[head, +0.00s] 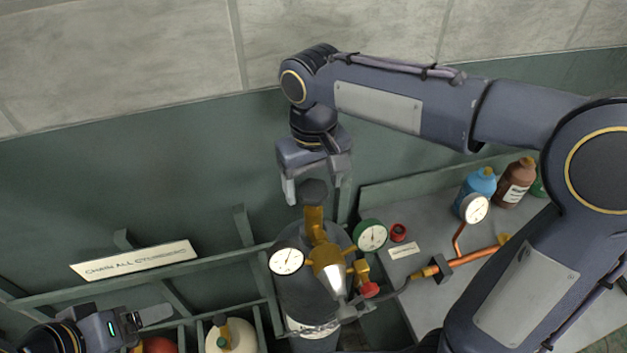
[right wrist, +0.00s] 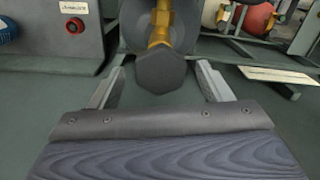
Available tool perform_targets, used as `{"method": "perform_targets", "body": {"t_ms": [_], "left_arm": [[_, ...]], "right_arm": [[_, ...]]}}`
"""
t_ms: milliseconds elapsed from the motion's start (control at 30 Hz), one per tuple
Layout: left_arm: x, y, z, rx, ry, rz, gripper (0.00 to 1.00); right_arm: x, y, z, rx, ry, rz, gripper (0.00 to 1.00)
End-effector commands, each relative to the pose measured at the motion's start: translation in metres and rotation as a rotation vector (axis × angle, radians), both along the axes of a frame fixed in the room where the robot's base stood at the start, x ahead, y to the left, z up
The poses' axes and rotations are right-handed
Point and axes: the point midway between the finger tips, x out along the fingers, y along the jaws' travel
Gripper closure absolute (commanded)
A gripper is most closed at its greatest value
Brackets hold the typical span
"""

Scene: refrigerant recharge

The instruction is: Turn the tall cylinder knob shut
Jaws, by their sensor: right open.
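The tall grey cylinder (head: 305,290) stands at the lower middle of the head view, with a brass valve (head: 314,222) and two gauges on top. Its dark knob (head: 314,191) caps the brass valve stem. My right gripper (head: 316,200) is open above the cylinder, its fingers on either side of the knob. In the right wrist view, the faceted knob (right wrist: 160,70) sits between the spread fingers of the right gripper (right wrist: 160,84), with gaps on both sides. My left gripper (head: 150,315) is at the lower left; its jaw opening is unclear.
A rack with a sign reading "CHAIN ALL CYLINDERS" (head: 135,260) holds a cream cylinder (head: 230,337) and a red one (head: 160,345). On the right, a bench (head: 415,290) bears a blue bottle (head: 475,187), a brown bottle (head: 515,183) and copper piping (head: 475,259). A wall stands behind.

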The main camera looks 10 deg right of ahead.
Motion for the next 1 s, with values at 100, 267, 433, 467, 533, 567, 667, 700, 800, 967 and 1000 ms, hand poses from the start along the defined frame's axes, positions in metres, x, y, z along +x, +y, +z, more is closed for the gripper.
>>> {"method": "perform_targets", "body": {"t_ms": [100, 267, 433, 467, 533, 567, 667, 700, 800, 967, 1000], "left_arm": [[0.000, 0.000, -0.003, 0.000, 0.000, 0.000, 0.18], [0.000, 0.000, -0.006, 0.000, 0.000, 0.000, 0.18], [0.000, 0.000, -0.007, 0.000, 0.000, 0.000, 0.18], [0.000, 0.000, -0.007, 0.000, 0.000, 0.000, 0.18], [0.000, 0.000, -0.007, 0.000, 0.000, 0.000, 0.18], [0.000, 0.000, -0.007, 0.000, 0.000, 0.000, 0.18], [0.000, 0.000, -0.007, 0.000, 0.000, 0.000, 0.18], [0.000, 0.000, -0.007, 0.000, 0.000, 0.000, 0.18], [0.000, 0.000, -0.007, 0.000, 0.000, 0.000, 0.18], [0.000, 0.000, -0.007, 0.000, 0.000, 0.000, 0.18], [0.000, 0.000, -0.007, 0.000, 0.000, 0.000, 0.18]], "right_arm": [[0.001, 0.001, 0.010, 0.002, -0.004, 0.001, 0.28], [0.001, 0.001, 0.038, 0.002, -0.006, 0.000, 0.28], [0.001, 0.001, 0.064, 0.002, -0.005, 0.000, 0.28], [0.001, 0.001, 0.067, 0.002, -0.004, 0.000, 0.28], [0.001, 0.001, 0.073, 0.002, -0.003, 0.000, 0.28], [0.000, 0.000, 0.075, 0.001, -0.002, 0.000, 0.28], [0.000, 0.000, 0.077, 0.001, -0.002, 0.000, 0.28], [0.000, 0.000, 0.078, 0.001, -0.002, 0.000, 0.28], [0.000, 0.000, 0.077, 0.001, -0.002, 0.000, 0.28], [0.000, 0.000, 0.077, 0.001, -0.002, 0.000, 0.28], [0.000, 0.000, 0.077, 0.001, -0.001, 0.000, 0.28]]}}
